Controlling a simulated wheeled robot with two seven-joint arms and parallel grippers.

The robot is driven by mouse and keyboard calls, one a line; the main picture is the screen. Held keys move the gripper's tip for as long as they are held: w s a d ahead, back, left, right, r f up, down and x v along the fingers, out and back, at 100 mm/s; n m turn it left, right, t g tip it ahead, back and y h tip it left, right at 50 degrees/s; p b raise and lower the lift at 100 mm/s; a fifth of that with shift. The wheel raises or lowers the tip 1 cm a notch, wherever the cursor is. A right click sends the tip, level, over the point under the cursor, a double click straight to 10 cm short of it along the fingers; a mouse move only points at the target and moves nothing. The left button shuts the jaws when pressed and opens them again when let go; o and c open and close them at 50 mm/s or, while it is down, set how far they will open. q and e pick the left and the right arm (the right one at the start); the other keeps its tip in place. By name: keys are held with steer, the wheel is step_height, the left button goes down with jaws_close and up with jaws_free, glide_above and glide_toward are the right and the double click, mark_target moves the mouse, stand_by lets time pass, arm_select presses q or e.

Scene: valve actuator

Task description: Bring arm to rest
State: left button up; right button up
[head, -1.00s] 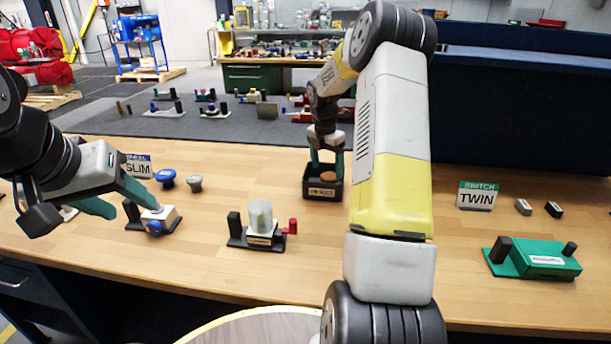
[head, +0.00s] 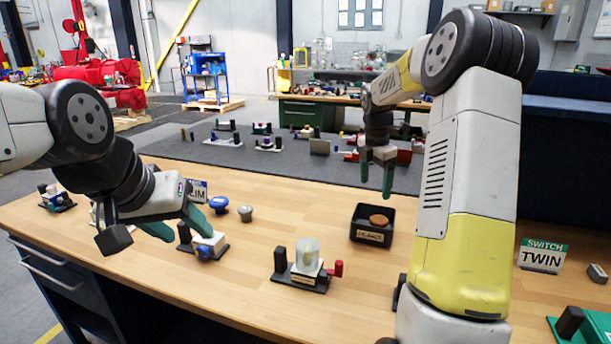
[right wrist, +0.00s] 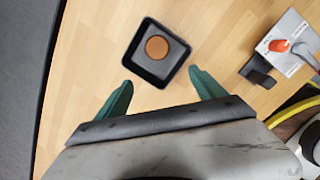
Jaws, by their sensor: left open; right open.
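My right gripper (head: 376,178) is open and empty, raised above the wooden table, behind the black bin in the head view. Its two green fingers also show spread apart in the right wrist view (right wrist: 160,95). The black bin (head: 372,237) stands on the table with a round orange-brown piece (head: 379,220) inside it. The bin also shows in the right wrist view (right wrist: 178,72), beyond the fingertips. My left gripper (head: 184,227) is open at the left, close to a small device with a white block and blue knob (head: 203,252). I cannot tell whether it touches that device.
A device with a clear cylinder and red handle (head: 306,268) stands at the table's front middle. Blue (head: 218,203) and grey (head: 245,213) knobs lie near the SLIM sign. A TWIN sign (head: 542,256) and a green device (head: 588,325) are at the right. Wood around the bin is clear.

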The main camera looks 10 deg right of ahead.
steer(key=s+a+r+m+t, duration=0.1)
steer(key=s+a+r+m, duration=0.45)
steer(key=s+r, duration=0.25)
steer(key=s+a+m+t+y, duration=0.1)
steer(key=s+a+m, duration=0.2)
steer(key=s+m, duration=0.2)
steer(key=s+a+r+m+t+y, duration=0.1)
steer(key=s+a+m, duration=0.2)
steer(key=s, duration=0.7)
steer(key=s+a+m+t+y, duration=0.1)
steer(key=s+a+m+t, duration=0.1)
steer(key=s+m, duration=0.5)
steer(key=shift+s+a+r+m, duration=0.15)
steer(key=shift+s+a+m, duration=0.1)
steer(key=shift+a+m, duration=0.3)
